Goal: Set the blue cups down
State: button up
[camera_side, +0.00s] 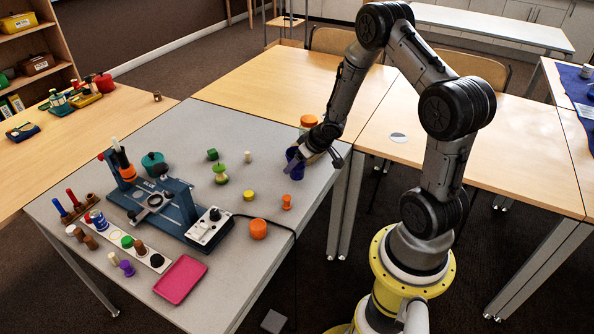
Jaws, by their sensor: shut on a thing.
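My gripper (312,159) is near the right edge of the grey table. It is shut on a dark blue cup (293,155), which is partly hidden by the fingers. I cannot tell whether the cup touches the tabletop. A small blue item with a white part (98,219) stands among the pieces at the left of the table; I cannot tell whether it is a cup.
A blue machine (178,207) fills the table's middle left, its cable running right. A pink tray (180,280) lies at the front. Orange pieces (258,229), a yellow piece (248,196) and green pieces (220,174) stand between. An orange-lidded jar (308,121) is behind my gripper.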

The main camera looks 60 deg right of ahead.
aim_at(297, 171)
jog(key=shift+f, duration=1.55)
jog(key=shift+f, duration=0.15)
jog(key=o, duration=1.3)
